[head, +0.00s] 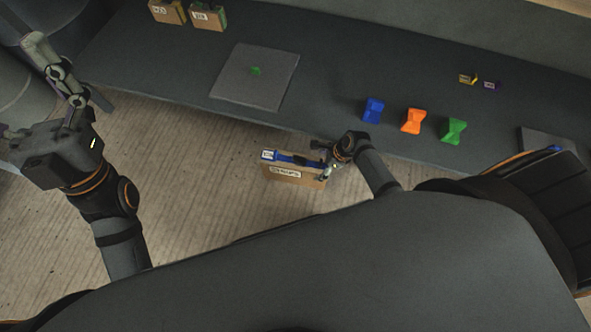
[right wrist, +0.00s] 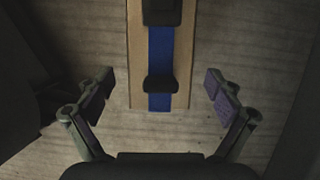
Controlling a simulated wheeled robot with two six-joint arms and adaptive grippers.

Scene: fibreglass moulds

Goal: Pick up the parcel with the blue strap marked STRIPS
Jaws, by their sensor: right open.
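The parcel (head: 303,180) is a tan box with a blue strap (head: 283,156) along its top and a white label reading STRIPS on its side. It is beside the table's near edge, over the floor; its support is unclear. In the right wrist view the parcel (right wrist: 136,60) shows from above, with black pieces on the blue strap. My right gripper (head: 325,172) is at the parcel's right end. In the right wrist view it (right wrist: 159,82) is open, its fingers on either side of the parcel's near end, apart from it. My left gripper (head: 45,95) is spread open and empty at far left.
A dark table (head: 330,75) runs across the back. It bears a grey mat (head: 270,85) with a green mark, blue (head: 373,110), orange (head: 413,121) and green (head: 453,130) blocks, and two labelled boxes (head: 207,17) at back left. Bare floor (head: 200,180) lies left of the parcel.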

